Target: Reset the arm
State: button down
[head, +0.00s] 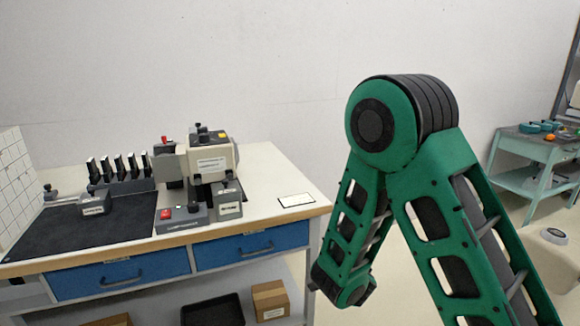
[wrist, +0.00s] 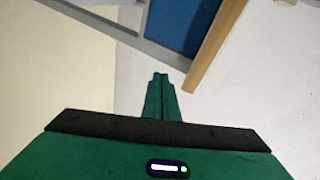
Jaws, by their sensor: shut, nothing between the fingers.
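My green arm stands bent on the right side of the head view, with its elbow high. Its forearm slopes down in front of the right end of the workbench, and my gripper does not show clearly there. In the wrist view my gripper (wrist: 160,78) has its two green fingers together with nothing between them. It is apart from the blue drawer (wrist: 190,22) and the wooden bench edge (wrist: 213,50) beyond it.
The workbench (head: 262,165) on the left bears a beige machine (head: 212,160), a dark mat (head: 70,232) and a white card (head: 296,200). A cardboard box (head: 270,300) and black tray (head: 212,310) sit below. A pale green table (head: 530,150) stands at far right.

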jog(key=s+d+r+g+h, duration=0.2)
jog(key=d, duration=0.6)
jog(key=s+d+r+g+h, duration=0.1)
jog(key=s+d+r+h, duration=0.1)
jog(key=d, duration=0.6)
jog(key=s+d+r+g+h, duration=0.2)
jog(key=s+d, duration=0.1)
jog(key=d, duration=0.5)
jog(key=s+d+r+n+g, duration=0.25)
jog(key=s+d+g, duration=0.4)
jog(key=s, duration=0.65)
jog(key=s+r+n+g+y, duration=0.1)
jog(key=s+r+n+y, duration=0.1)
jog(key=s, duration=0.9)
jog(key=s+a+r+n+g+y, duration=0.1)
jog(key=s+r+n+y, duration=0.1)
jog(key=s, duration=0.9)
jog(key=shift+a+r+n+y, duration=0.35)
jog(key=shift+n+y, duration=0.15)
jog(key=shift+n, duration=0.15)
jog(key=shift+w, duration=0.1)
jog(key=shift+w+f, duration=0.25)
jog(key=shift+w, duration=0.4)
